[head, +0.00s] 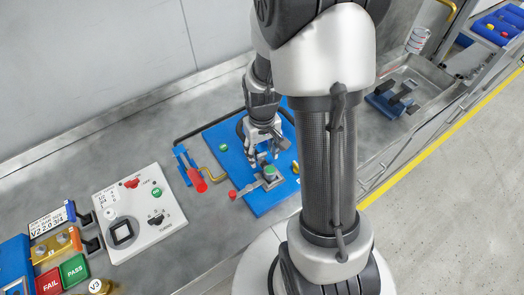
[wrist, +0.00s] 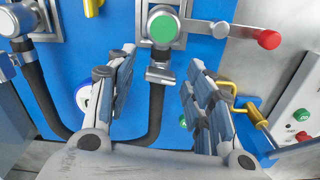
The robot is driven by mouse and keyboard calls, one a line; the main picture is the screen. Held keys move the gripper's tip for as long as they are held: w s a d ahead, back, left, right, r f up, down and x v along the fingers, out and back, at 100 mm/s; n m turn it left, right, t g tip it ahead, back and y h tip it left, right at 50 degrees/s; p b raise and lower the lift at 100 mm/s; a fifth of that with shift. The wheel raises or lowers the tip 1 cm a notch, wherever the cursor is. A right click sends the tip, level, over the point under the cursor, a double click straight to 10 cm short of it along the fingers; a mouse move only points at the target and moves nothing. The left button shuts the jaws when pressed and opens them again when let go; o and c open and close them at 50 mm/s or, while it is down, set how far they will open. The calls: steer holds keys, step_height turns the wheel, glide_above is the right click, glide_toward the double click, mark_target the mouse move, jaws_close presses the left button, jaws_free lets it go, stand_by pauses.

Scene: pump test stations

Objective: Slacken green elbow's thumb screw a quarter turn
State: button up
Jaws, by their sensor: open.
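The green-capped elbow (wrist: 163,29) sits in a square metal mount on the blue board (wrist: 205,52), near the top of the wrist view. It also shows in the head view (head: 270,170). A grey metal piece (wrist: 160,74) sticks out below the cap, where a dark hose leads away; it may be the thumb screw, but I cannot tell surely. My gripper (wrist: 160,62) is open and empty. Its fingers stand on both sides of the grey piece, with gaps. In the head view my gripper (head: 263,148) is just above and behind the elbow.
A red-tipped lever (wrist: 268,39) extends right of the elbow. A brass hook (wrist: 250,113) lies near the right finger. In the head view, a red-handled tool (head: 198,182) and a white switch panel (head: 137,212) stand left. A metal sink (head: 420,75) is at the right.

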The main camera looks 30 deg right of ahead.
mark_target(262, 153)
step_height(262, 153, up, 12)
stand_by(0.7)
stand_by(0.4)
